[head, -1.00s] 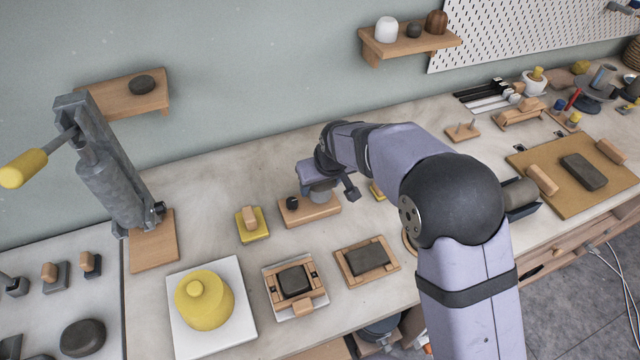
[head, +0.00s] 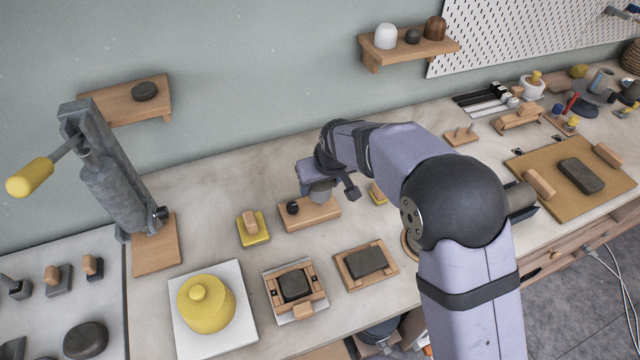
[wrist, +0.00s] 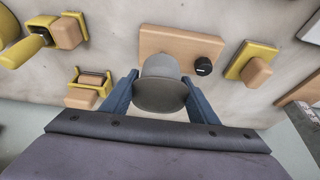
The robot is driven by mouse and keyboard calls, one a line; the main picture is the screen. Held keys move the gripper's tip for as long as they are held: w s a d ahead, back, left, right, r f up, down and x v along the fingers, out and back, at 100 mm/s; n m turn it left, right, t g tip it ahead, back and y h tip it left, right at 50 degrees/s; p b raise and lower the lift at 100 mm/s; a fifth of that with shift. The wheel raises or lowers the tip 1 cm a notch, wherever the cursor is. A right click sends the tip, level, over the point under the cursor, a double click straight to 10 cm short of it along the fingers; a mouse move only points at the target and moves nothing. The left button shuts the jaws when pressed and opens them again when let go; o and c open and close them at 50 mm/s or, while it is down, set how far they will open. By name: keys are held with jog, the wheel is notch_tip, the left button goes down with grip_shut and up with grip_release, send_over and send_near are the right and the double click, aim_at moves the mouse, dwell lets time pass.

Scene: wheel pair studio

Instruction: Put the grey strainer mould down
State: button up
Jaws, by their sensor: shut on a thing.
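The grey strainer mould (wrist: 160,92) is a round, flanged cup between the blue fingers of my gripper (wrist: 159,78) in the wrist view. My gripper is shut on it. In the head view the mould (head: 321,193) shows as a small grey piece under my gripper, partly hidden by it. It is over the right part of a wooden block (head: 306,217) with a black knob (head: 293,208) at its left end. In the wrist view the mould overlaps this block (wrist: 178,42). I cannot tell whether it touches the block.
A yellow-based stamp (head: 253,229) stands left of the block, another (head: 378,194) to its right. In front are two wooden frames with dark slabs (head: 295,286) (head: 366,262) and a yellow lidded form (head: 206,302) on a white board. A lever press (head: 110,180) stands at left.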

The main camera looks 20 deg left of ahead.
jog(key=shift+r+p, duration=0.3)
jog(key=shift+r, duration=0.4)
jog(key=shift+s+a, duration=0.1)
jog(key=shift+a, duration=0.5)
jog(key=s+a+r+n+b, duration=0.1)
jog(key=s+a+r+b, duration=0.1)
jog(key=s+a, duration=0.35)
jog(key=s+a+r+n+b, duration=0.2)
jog(key=a, duration=0.6)
jog(key=s+a+r+n+g+y+b, duration=0.1)
jog(key=s+a+r+b, duration=0.2)
jog(key=s, duration=0.4)
jog(key=s+a+r+n, duration=0.1)
jog(key=s+a+r, duration=0.2)
jog(key=s+a, duration=0.25)
jog(key=shift+g, duration=0.3)
jog(key=f, duration=0.4)
jog(key=f+b, duration=0.1)
jog(key=f, duration=0.3)
jog(key=d+f, duration=0.1)
jog(key=f, duration=0.4)
jog(key=shift+s, duration=0.3)
jog(key=shift+f, duration=2.7)
